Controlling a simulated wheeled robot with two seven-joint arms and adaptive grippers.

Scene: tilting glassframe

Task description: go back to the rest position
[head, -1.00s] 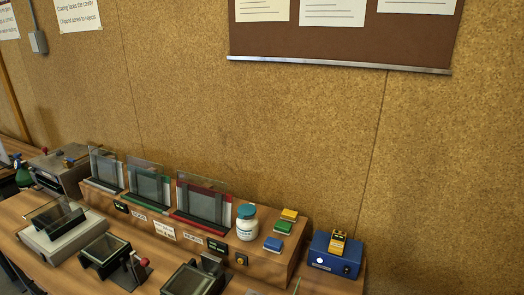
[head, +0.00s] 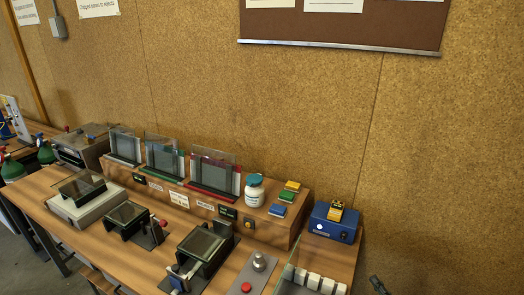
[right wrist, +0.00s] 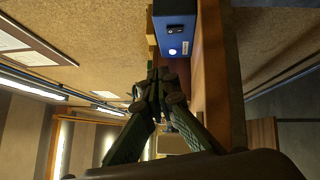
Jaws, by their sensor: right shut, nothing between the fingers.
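My right gripper (head: 378,286) shows at the bottom right edge of the head view, only its tip in sight. It is off the right end of the bench, apart from everything. In the right wrist view its two fingers (right wrist: 157,92) meet at the tips and hold nothing. The bench edge and a blue box (right wrist: 174,38) appear beyond the fingers, with no contact visible. My left gripper is in neither view.
Several tilting frames (head: 203,246) stand in front. The floor right of the bench looks clear.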

